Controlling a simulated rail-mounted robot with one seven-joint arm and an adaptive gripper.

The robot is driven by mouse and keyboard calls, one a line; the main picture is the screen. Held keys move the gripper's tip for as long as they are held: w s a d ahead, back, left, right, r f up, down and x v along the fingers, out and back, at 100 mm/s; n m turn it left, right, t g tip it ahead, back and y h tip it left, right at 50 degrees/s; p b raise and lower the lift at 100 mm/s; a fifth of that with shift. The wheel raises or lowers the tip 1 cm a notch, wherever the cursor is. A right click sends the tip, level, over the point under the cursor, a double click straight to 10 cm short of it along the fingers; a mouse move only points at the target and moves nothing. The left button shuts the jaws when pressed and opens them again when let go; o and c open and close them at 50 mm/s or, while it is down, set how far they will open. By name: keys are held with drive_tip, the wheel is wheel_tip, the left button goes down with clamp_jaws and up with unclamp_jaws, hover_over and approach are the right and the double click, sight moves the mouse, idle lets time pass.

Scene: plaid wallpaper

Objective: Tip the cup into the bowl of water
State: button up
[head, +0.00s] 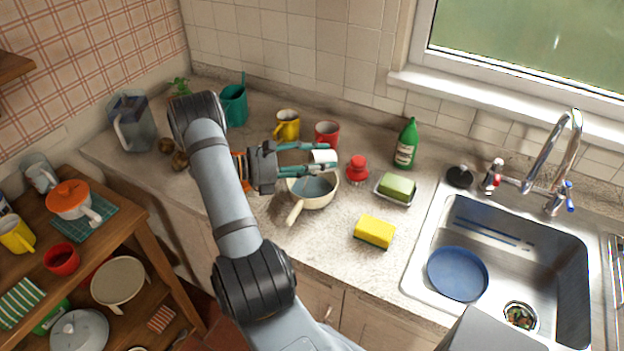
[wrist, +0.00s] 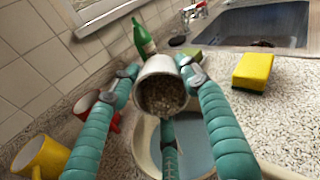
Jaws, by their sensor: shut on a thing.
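A small white cup (head: 323,156) is held between the teal fingers of my gripper (head: 318,158), above the far side of the bowl. In the wrist view the cup (wrist: 163,68) shows its mouth towards the camera, with a brown, speckled inside; whether this is loose contents I cannot tell. The cup looks tipped on its side in the head view. The cream bowl (head: 325,202) with a handle sits on the counter below, holding bluish water (head: 312,187). In the wrist view the bowl's rim (wrist: 147,150) lies under the cup, partly hidden by a lower finger.
A red mug (head: 327,134) and a yellow mug (head: 287,125) stand behind the gripper. A red-topped item (head: 357,169), a soap dish (head: 396,190), a green bottle (head: 407,146) and a yellow sponge (head: 374,232) are to the right. The sink (head: 500,270) lies further right.

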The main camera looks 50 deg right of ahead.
sight(316, 152)
drive_tip(key=shift+w+a+r+g+h, duration=0.1)
drive_tip(key=shift+r+g+h, duration=0.05)
drive_tip(key=shift+g+h, duration=0.35)
idle(0.6)
drive_tip(key=shift+w+a+r+g+h+p, duration=0.2)
drive_tip(key=shift+r+g+h, duration=0.3)
drive_tip(key=shift+r+h, duration=0.3)
drive_tip(key=shift+w+a+r+g+h+p, duration=0.1)
drive_tip(key=shift+a+r+g+h+p, duration=0.1)
drive_tip(key=shift+r+g+h, duration=0.6)
idle(1.8)
drive_tip(key=shift+r+t, duration=0.2)
drive_tip(key=shift+t, duration=0.1)
idle(1.0)
drive_tip(key=f+y, duration=0.1)
drive_tip(key=f+t+y, duration=0.1)
drive_tip(key=f+t+y+b, duration=0.1)
drive_tip(key=shift+s+d+f, duration=0.3)
drive_tip(key=shift+s, duration=0.1)
drive_tip(key=shift+d, duration=0.1)
drive_tip(key=shift+y, duration=0.3)
